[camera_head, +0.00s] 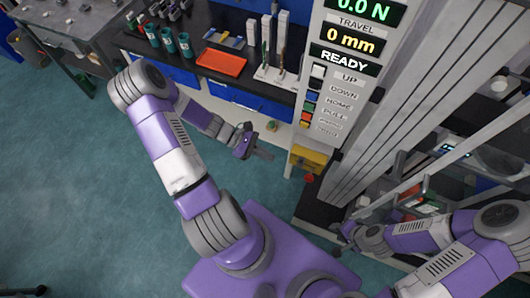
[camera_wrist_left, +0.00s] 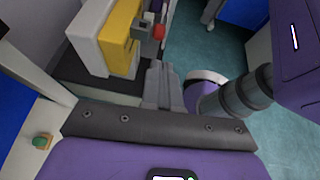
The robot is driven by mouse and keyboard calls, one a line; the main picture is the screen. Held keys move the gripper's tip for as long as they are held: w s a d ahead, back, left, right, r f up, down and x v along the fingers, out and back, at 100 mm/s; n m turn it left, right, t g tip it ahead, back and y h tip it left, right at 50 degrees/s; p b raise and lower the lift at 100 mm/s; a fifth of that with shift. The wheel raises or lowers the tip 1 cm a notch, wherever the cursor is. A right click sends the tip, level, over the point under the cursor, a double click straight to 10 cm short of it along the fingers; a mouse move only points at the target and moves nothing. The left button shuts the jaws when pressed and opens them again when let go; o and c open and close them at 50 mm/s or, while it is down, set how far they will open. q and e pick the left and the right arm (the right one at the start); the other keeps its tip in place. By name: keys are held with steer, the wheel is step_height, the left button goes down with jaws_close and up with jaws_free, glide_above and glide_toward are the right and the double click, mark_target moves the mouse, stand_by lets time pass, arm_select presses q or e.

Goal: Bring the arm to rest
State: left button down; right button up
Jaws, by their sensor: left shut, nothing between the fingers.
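My left arm is bent at the elbow, and its gripper (camera_head: 262,154) hangs over the floor, in front of the bench and left of the testing machine. In the left wrist view the two fingers (camera_wrist_left: 157,78) are together with nothing between them. My right gripper (camera_head: 352,231) is low beside the machine at the right. It is small and partly hidden, so its fingers cannot be made out clearly.
The machine's panel (camera_head: 345,62) reads 0.0 N, 0 mm and READY. A yellow box (camera_head: 308,160) with a red knob (camera_head: 309,178) is right of my left gripper. An orange tray (camera_head: 221,62) and teal cups (camera_head: 168,40) stand on the bench.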

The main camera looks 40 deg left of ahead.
arm_select(q)
steer(key=shift+a, duration=0.2)
stand_by(0.5)
steer(key=s+d+f+m+g+y, duration=0.1)
steer(key=d+f+m+y, duration=0.3)
steer(key=m, duration=0.5)
steer(key=s+d+f+m+g+y+b, duration=0.1)
steer(key=s+d+f+m+g+y, duration=0.1)
steer(key=d+f+m, duration=0.6)
steer(key=s+d+m+y, duration=0.1)
steer(key=d+m, duration=0.1)
steer(key=d, duration=0.1)
steer(key=shift+d+f+y+b, duration=0.15)
steer(key=shift+f+y+b, duration=0.15)
steer(key=shift+y, duration=0.1)
steer(key=shift+s, duration=0.15)
